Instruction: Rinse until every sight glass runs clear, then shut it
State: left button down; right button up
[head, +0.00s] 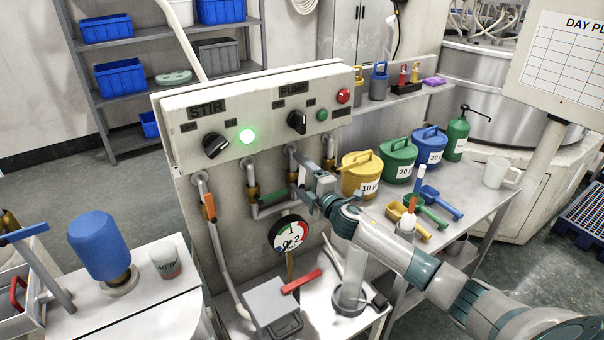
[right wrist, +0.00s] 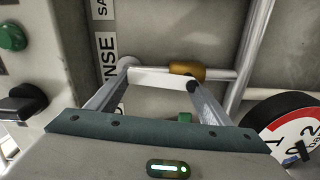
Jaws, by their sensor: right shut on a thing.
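My right gripper (head: 300,178) is at the pipes under the control panel. In the right wrist view its fingers (right wrist: 160,80) are shut on a white lever handle (right wrist: 155,79), beside a label ending in "NSE". Other valves on the pipes have an orange handle (head: 209,206) and a green handle (head: 273,197). A round pressure gauge (head: 288,235) hangs below; it also shows in the right wrist view (right wrist: 292,128). A clear upright cylinder (head: 353,268) stands below my right forearm; I cannot tell whether it is a sight glass. My left gripper is out of view.
The panel (head: 262,115) has STIR (head: 215,145) and PUMP (head: 297,122) knobs and a lit green lamp (head: 247,136). Yellow (head: 361,175), green (head: 398,160) and blue (head: 429,146) lidded pails stand right of the gripper.

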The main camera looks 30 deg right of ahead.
jog(key=shift+a+f+n, duration=0.1)
jog(key=shift+a+n, duration=0.2)
jog(key=shift+n, duration=0.4)
jog(key=o, duration=1.5)
jog(key=shift+s, duration=0.15)
jog(key=shift+s+d+b, duration=0.25)
jog(key=shift+s+b, duration=0.6)
jog(key=shift+s, duration=2)
jog(key=shift+s+d+b, duration=0.2)
jog(key=shift+s+b, duration=0.6)
jog(key=shift+s, duration=2.05)
jog(key=shift+s+d+b, duration=0.25)
jog(key=shift+s+b, duration=0.6)
jog(key=shift+s, duration=2)
